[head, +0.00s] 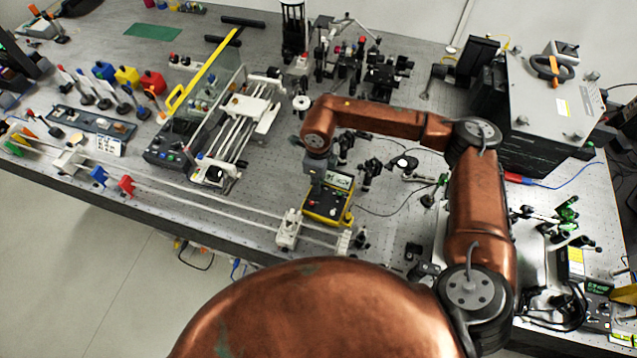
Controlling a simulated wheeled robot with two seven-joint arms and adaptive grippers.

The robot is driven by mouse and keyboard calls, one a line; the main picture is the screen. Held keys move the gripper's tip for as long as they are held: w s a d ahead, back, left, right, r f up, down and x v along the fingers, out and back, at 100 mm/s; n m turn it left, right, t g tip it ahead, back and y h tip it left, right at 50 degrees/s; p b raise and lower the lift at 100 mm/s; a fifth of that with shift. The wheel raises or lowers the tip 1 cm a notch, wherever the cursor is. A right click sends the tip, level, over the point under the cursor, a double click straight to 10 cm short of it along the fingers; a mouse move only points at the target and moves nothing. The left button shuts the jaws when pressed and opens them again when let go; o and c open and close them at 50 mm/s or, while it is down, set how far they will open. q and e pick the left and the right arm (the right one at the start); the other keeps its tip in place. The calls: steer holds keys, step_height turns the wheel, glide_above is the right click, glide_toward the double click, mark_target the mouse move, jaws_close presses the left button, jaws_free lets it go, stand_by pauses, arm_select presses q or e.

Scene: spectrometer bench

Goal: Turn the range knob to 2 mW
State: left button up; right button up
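A yellow-cased meter (343,212) with a small display near its far right side lies on the optical bench, right of the image's middle. Its dark front face carries small knobs or sockets, too small to read. My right gripper (314,193) comes down from above over the meter's left part. It covers part of the face, and I cannot tell whether it touches a knob. Its fingers are too small and dark to show whether they are open or shut. The range knob and its 2 mW mark cannot be made out. My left gripper is not in view.
A long rail (200,198) runs along the front edge, with a carrier (288,228) close left of the meter. Optic mounts (369,172) stand to its right, with a dark cable nearby. A large grey box (545,105) is at the back right.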

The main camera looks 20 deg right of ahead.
steer(key=shift+o, duration=1.3)
step_height(320, 180, up, 12)
step_height(320, 180, down, 4)
steer(key=m+p, duration=0.5)
steer(key=p, duration=0.1)
steer(key=m+p, duration=0.5)
steer(key=p, duration=0.1)
steer(key=shift+s+d+f, duration=0.1)
steer(key=shift+f, duration=0.1)
step_height(320, 180, down, 8)
steer(key=shift+r+p, duration=0.15)
steer(key=shift+p, duration=0.55)
